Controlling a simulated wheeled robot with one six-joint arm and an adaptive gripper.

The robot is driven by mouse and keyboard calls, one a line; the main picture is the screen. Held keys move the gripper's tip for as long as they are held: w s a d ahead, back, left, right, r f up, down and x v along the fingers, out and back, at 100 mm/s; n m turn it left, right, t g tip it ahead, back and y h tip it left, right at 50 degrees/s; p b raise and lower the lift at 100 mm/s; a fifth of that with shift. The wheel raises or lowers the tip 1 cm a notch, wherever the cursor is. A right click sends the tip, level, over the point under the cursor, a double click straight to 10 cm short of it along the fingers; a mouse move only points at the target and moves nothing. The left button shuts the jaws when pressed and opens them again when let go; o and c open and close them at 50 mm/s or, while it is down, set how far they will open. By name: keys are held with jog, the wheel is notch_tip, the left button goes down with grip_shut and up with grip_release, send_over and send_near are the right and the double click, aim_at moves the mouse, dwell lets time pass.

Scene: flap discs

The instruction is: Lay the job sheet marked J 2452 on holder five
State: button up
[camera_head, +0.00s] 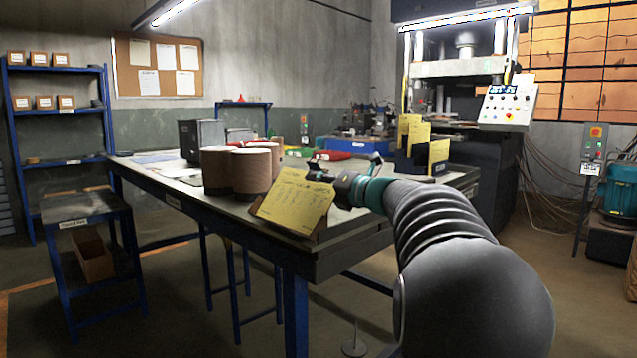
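A yellow job sheet (293,199) with handwriting-like marks leans at a slant near the front right edge of the workbench. Its marking is too small to read. A brown edge, perhaps a wooden support, shows beneath its right side. My gripper (322,177) is at the sheet's upper right edge, partly hidden by its own wrist. Whether its fingers touch or pinch the sheet is unclear. More yellow sheets (415,131) stand upright in a dark stepped rack (407,165) at the bench's right end. No holder numbers are legible.
Brown cylinders (222,172) stand on the workbench (190,190) just left of the sheet. Red-handled tools (327,155) lie behind my gripper. A blue bin (345,146) is at the back. A low blue stand (85,207) is at left, with open floor between.

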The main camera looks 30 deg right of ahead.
jog(key=shift+d+f, duration=0.1)
jog(key=shift+f, duration=0.05)
jog(key=v, duration=1.2)
